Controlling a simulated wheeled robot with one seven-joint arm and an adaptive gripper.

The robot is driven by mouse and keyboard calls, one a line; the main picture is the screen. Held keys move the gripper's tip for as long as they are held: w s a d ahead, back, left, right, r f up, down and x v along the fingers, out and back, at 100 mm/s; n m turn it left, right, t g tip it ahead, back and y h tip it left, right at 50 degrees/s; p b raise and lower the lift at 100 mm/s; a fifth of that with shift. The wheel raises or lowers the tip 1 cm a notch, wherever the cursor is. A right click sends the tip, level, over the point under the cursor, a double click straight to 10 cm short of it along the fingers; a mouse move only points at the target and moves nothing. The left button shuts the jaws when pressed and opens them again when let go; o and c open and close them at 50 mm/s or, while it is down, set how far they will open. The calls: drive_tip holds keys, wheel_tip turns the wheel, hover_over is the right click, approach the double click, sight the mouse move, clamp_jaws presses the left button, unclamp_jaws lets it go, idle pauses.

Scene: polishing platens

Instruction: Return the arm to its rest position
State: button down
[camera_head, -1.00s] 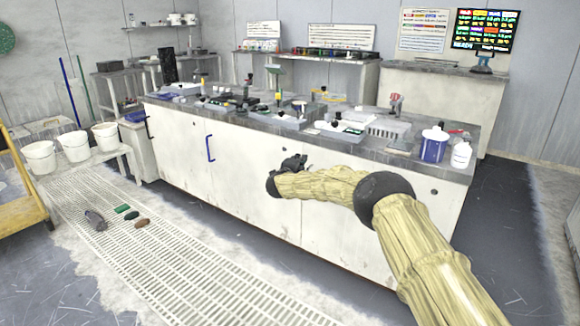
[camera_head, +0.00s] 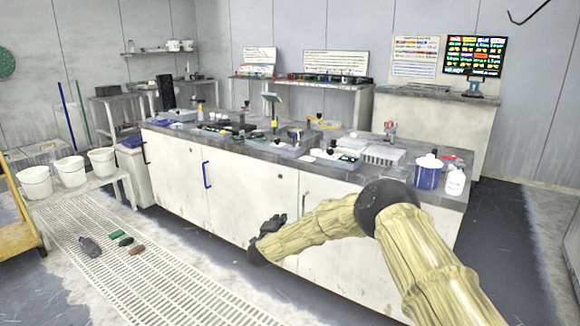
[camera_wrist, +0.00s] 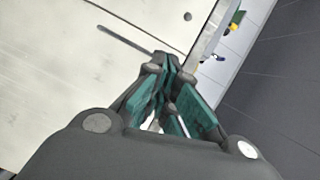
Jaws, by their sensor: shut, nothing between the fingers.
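My gripper (camera_head: 277,222) is at the end of my arm, which comes in from the lower right in a yellowish sleeve. It hangs in front of the white cabinet doors of the long bench (camera_head: 250,193), below the bench top. In the wrist view my gripper (camera_wrist: 168,75) has its green-padded fingers together at the tips, with nothing held. The bench front (camera_wrist: 70,60) fills the left of the wrist view.
Polishing gear covers the bench top. A blue-and-white tub (camera_head: 428,173) and a white bottle (camera_head: 455,182) stand at its right end. White buckets (camera_head: 69,170) stand on a low stand at left. Small items, including a green block (camera_head: 118,234), lie on the floor grating (camera_head: 170,275).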

drive_tip(key=s+d+f+n+g+y, duration=0.25)
drive_tip(key=s+f+n, duration=0.25)
drive_tip(key=s+f, duration=0.7)
drive_tip(key=s+d+f+n+g+y, duration=0.25)
drive_tip(key=s+d+f+n, duration=0.2)
drive_tip(key=s+f, duration=0.75)
drive_tip(key=s+d+f+n+g, duration=0.2)
drive_tip(key=s+d+f, duration=0.15)
drive_tip(key=s, duration=0.65)
drive_tip(key=s+d+f+n+g, duration=0.25)
drive_tip(key=s+d, duration=0.25)
drive_tip(key=s, duration=0.4)
drive_tip(key=s+d+f+n+g, duration=0.15)
drive_tip(key=s+d+f, duration=0.25)
drive_tip(key=s, duration=0.6)
drive_tip(key=s+d+r+n+g, duration=0.1)
drive_tip(key=s+d+r+g, duration=0.15)
drive_tip(key=s, duration=0.45)
drive_tip(key=s+d+r+n+g+h, duration=0.1)
drive_tip(key=s+d, duration=0.2)
drive_tip(key=s, duration=0.5)
drive_tip(key=s+d+r+g, duration=0.1)
drive_tip(key=s+d+g, duration=0.15)
drive_tip(key=s, duration=0.45)
wheel_tip(320, 180, up, 25)
drive_tip(key=p, duration=2.5)
drive_tip(key=shift+w+d+f, duration=0.15)
